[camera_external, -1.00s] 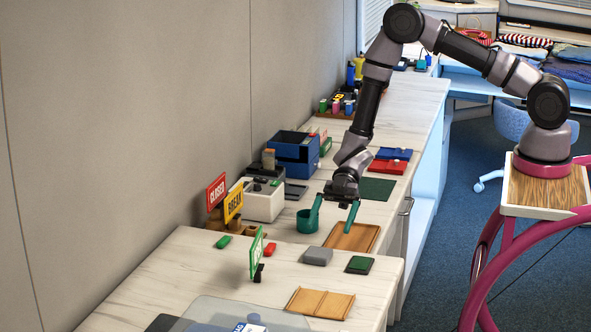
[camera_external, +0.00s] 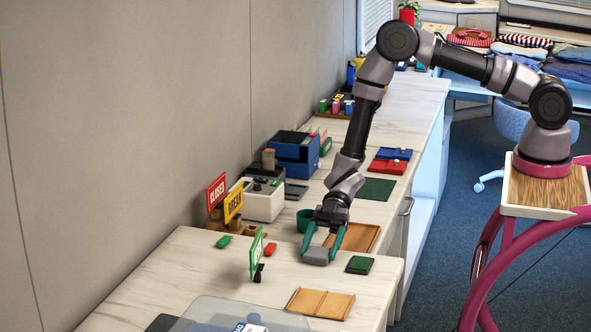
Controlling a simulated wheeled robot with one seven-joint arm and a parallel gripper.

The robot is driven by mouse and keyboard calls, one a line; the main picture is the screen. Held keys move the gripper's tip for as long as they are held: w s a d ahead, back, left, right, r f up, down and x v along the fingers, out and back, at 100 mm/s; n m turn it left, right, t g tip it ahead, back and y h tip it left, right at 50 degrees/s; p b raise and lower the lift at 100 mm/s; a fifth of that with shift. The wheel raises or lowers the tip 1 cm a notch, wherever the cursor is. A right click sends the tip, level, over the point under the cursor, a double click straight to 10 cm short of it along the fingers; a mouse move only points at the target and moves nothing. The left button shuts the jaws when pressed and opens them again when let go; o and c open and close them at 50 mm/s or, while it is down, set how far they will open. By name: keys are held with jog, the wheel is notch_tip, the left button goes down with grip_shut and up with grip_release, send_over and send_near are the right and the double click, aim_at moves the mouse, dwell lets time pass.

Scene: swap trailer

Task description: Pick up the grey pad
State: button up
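The grey pad (camera_external: 317,257) is a small rounded block lying on the near marble counter. My gripper (camera_external: 321,248) has come down to it from above. Its two teal fingers are spread, one at the pad's left side and one at its right. The pad's far edge is partly hidden behind the fingers. I cannot tell whether the fingers touch it. The pad seems to rest on the counter.
A dark green pad (camera_external: 360,264) lies just right of the grey one. A green sign (camera_external: 256,252) stands to the left.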

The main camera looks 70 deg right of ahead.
jog(key=c, duration=0.5)
